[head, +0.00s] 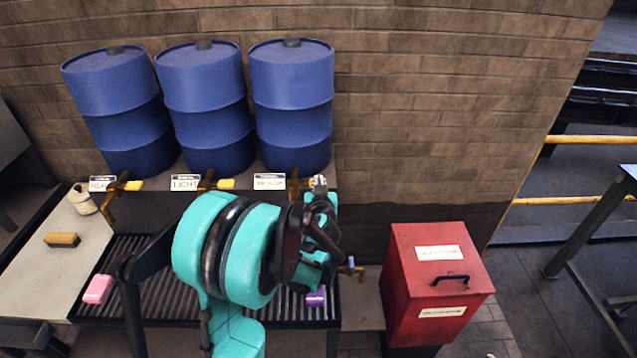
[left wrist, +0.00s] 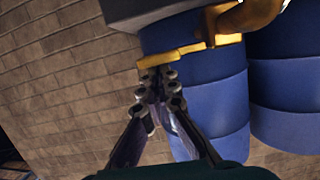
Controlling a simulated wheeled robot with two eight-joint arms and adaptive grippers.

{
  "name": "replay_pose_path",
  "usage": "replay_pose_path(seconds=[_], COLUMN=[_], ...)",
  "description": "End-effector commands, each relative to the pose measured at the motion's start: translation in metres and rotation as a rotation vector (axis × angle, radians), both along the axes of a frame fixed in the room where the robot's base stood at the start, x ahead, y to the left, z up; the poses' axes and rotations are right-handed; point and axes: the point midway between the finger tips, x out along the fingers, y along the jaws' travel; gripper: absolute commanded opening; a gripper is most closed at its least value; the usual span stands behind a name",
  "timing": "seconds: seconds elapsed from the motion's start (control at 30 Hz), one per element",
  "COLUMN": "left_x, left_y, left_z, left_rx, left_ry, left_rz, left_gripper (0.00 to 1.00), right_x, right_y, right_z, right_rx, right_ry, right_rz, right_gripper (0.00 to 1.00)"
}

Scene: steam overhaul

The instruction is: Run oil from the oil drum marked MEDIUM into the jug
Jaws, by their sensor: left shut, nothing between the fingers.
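Three blue drums stand in a row at the wall. The right-hand drum (head: 291,105) is behind a label (head: 269,181) that seems to read MEDIUM; it also shows in the left wrist view (left wrist: 195,85). Its brass tap (left wrist: 245,18) has a yellow lever (left wrist: 185,52). My left gripper (head: 319,184) is shut and empty at this tap. In the left wrist view its fingertips (left wrist: 160,76) are right beside the lever's end; I cannot tell whether they touch. I cannot make out the jug; my left arm hides much of the area below the tap. My right gripper is not in view.
The other drums have taps (head: 120,190) and labels HEAVY and LIGHT (head: 185,182). A slatted grate (head: 165,290) lies below. A cream can (head: 82,199), a brush (head: 62,240) and a pink block (head: 97,289) are at left. A red bin (head: 432,290) stands at right.

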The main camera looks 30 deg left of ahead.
Motion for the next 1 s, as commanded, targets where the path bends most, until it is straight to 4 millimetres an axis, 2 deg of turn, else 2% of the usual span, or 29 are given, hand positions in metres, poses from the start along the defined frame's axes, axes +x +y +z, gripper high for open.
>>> replay_pose_path(seconds=[0.1,0.27,0.4,1.0], left_x=[0.003,0.003,0.003,0.002], left_y=[-0.005,-0.005,-0.005,-0.004], left_z=[-0.016,-0.027,-0.022,-0.022], left_rx=[0.13,0.265,0.261,0.258], left_ry=[0.08,0.162,0.161,0.159], left_rz=[-0.002,0.0,0.001,0.002], left_gripper=[0.0,0.0,0.0,0.0], right_x=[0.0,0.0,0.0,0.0], right_y=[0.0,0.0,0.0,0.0], right_z=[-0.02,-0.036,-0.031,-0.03], right_rx=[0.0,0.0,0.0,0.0], right_ry=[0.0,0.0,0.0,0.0], right_rz=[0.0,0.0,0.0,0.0], right_gripper=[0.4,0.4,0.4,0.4])
